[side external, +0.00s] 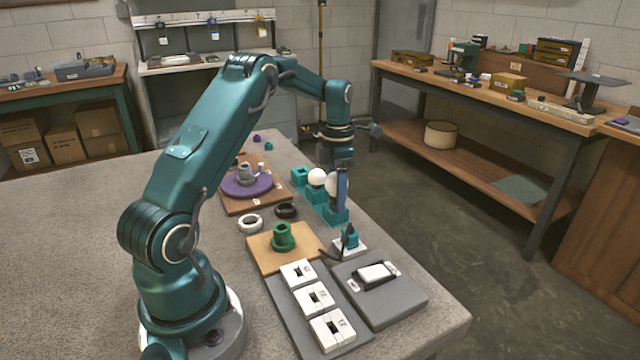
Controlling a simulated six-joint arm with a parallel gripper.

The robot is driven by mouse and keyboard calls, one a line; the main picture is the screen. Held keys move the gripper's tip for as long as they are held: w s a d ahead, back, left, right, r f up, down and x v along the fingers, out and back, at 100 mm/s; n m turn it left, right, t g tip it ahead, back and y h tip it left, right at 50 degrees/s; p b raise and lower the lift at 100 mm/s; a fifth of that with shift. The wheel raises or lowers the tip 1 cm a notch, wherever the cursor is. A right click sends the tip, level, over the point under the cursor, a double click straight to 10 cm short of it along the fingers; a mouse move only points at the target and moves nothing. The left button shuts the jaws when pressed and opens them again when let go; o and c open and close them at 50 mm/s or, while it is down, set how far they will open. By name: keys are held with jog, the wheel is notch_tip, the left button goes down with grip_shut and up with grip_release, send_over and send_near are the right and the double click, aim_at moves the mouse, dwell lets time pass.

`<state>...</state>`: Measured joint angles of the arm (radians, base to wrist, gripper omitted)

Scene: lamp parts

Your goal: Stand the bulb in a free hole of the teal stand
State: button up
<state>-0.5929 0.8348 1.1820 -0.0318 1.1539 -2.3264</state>
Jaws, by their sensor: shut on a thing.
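The teal stand (336,216) lies along the right side of the table, with raised square blocks in a row. One white round bulb (317,177) sits at its middle block. A second white bulb (331,186) is at my gripper (341,195), partly hidden by the near finger. My gripper points down over the near part of the stand and is shut on this second bulb. The far block (300,175) shows no bulb on it. The lower end of the held bulb is hidden, so I cannot tell whether it touches the stand.
A wooden board with a purple disc (246,184) lies left of the stand. White (250,223) and black rings (286,210), a green part (283,237) and a small teal part on a white base (349,241) are nearby. White blocks (314,298) and a grey tray (400,303) lie in front.

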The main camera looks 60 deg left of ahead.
jog(key=o, duration=1.2)
